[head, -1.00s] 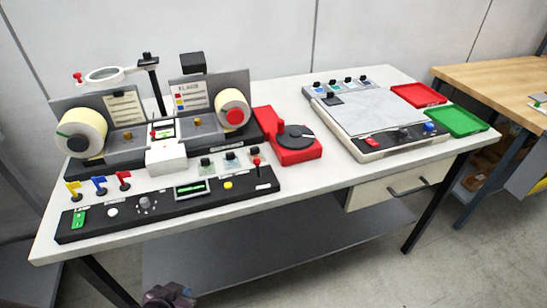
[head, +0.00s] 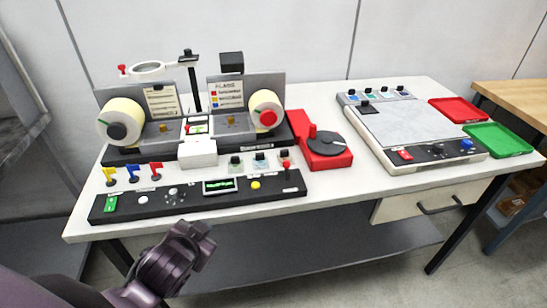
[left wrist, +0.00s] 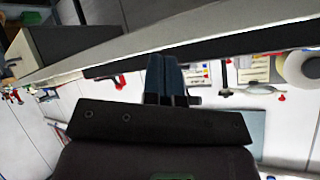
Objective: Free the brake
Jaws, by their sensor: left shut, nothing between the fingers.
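The label rewinder stands on the white bench, with a left reel of cream labels (head: 120,122) and a right reel with a red hub (head: 265,111). In front of it lies a black control panel (head: 140,205) with a small red-topped lever (head: 287,168) at its right end. No part is readably marked as the brake. My left gripper (head: 205,236) is in front of the bench's front edge, below the panel in the picture and touching nothing. Its fingers are shut and empty, also in the left wrist view (left wrist: 167,75). My right gripper is not in view.
Yellow, blue and red flag levers (head: 133,172) stand behind the panel's left end. A white box (head: 197,152) sits before the reels. A red unit with a black disc (head: 325,160) is right of the rewinder. The bench's front edge (head: 340,194) lies between my left gripper and the panel.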

